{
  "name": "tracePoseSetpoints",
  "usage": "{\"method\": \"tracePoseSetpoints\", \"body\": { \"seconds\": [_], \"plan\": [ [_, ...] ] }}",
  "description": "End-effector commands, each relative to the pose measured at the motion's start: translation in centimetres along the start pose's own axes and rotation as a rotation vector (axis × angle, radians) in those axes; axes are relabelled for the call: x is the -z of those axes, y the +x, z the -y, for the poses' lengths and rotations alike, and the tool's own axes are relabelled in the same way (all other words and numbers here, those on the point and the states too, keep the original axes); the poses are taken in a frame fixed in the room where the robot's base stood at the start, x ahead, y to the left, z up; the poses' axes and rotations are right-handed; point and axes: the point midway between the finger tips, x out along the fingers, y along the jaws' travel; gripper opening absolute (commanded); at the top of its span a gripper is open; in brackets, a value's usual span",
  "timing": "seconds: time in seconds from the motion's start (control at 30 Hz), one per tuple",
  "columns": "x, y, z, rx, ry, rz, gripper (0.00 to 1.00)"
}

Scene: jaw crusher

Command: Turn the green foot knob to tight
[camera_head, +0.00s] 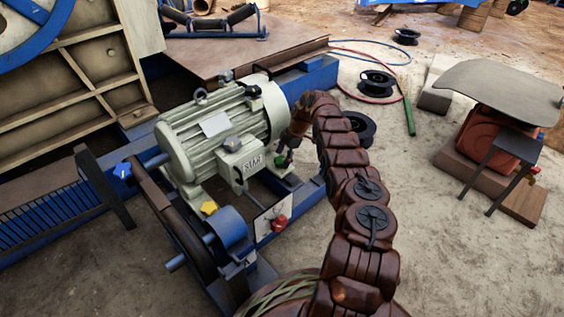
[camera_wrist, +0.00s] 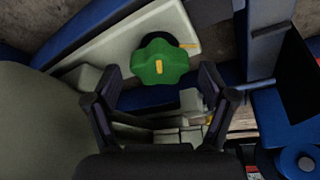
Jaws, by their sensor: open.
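The green foot knob (camera_wrist: 159,62) sits on the pale motor foot (camera_wrist: 110,42) in the wrist view. It is lobed, with a yellow pointer bar on top and a yellow mark beside it on the foot. My gripper (camera_wrist: 160,82) is open, its two dark fingertips on either side of the knob's lower edge; I cannot tell whether they touch it. In the head view the green knob (camera_head: 281,162) shows small at the foot of the grey-green motor (camera_head: 222,125). My gripper (camera_head: 285,158) is just above it, partly hidden by my arm.
A yellow knob (camera_head: 209,208), a blue knob (camera_head: 123,170) and a red knob (camera_head: 279,222) are nearby. The blue frame (camera_head: 305,205) runs beside the motor. A dark ring (camera_head: 357,127) lies behind my arm.

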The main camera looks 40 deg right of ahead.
Motion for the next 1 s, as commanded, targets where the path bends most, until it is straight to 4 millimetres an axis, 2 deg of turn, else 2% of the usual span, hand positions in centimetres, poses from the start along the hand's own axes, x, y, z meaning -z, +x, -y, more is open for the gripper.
{"method": "tracePoseSetpoints", "body": {
  "seconds": [0.1,0.33,0.9,1.0],
  "plan": [
    [0.0,0.69,0.0,0.0,0.0,0.0,0.82],
    [0.04,0.63,-0.02,-0.001,0.0,0.001,0.81],
    [0.04,0.65,-0.01,0.0,0.0,0.001,0.23],
    [0.05,0.61,0.0,-0.001,0.001,0.001,0.23]
  ]
}}
